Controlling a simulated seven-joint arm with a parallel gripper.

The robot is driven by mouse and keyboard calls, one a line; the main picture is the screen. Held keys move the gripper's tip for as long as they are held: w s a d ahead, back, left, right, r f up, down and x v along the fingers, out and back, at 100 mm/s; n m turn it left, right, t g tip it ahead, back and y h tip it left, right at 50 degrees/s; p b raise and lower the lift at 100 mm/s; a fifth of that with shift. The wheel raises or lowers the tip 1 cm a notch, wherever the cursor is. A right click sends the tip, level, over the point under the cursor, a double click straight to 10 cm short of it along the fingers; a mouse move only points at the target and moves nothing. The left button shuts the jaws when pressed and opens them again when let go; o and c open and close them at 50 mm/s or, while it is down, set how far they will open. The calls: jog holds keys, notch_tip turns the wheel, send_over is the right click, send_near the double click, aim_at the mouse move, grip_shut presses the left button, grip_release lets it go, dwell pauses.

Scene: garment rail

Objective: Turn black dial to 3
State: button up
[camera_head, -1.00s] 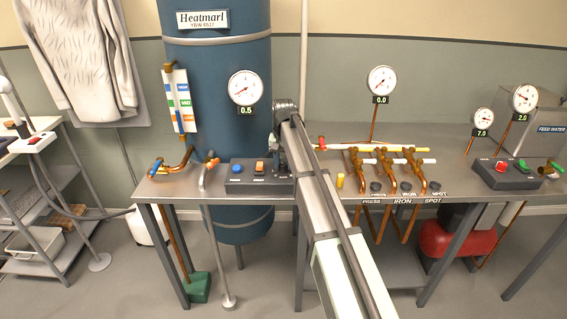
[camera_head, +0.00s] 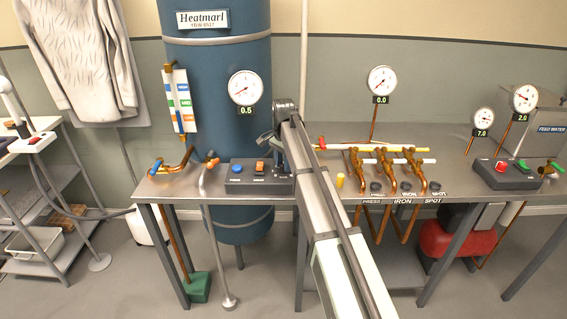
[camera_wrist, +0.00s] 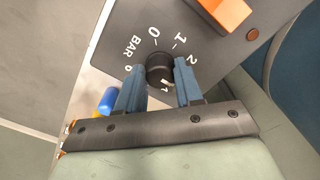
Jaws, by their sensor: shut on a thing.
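The black dial (camera_wrist: 159,66) sits on a dark panel in the wrist view, with "0", "1", "2" and "BAR" printed around it. My gripper (camera_wrist: 160,80) has its two blue fingers on either side of the dial and is shut on it. A small white mark shows at the dial's lower edge. I cannot tell whether it is the pointer or part of the scale, and the "3" is not readable. In the head view the control box (camera_head: 247,186) stands on the bench beside my arm, which hides the dial and fingertips.
An orange switch (camera_wrist: 225,12) is close to the right finger. The boiler gauge (camera_head: 245,88) reads 0.5; the gauge behind the valves (camera_head: 381,80) reads 0.0. Copper valves (camera_head: 385,160) stand right of my arm.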

dwell(0.5)
jog(key=o, duration=1)
jog(key=shift+o, duration=0.2)
jog(key=shift+r, duration=0.1)
notch_tip(320, 180, up, 14)
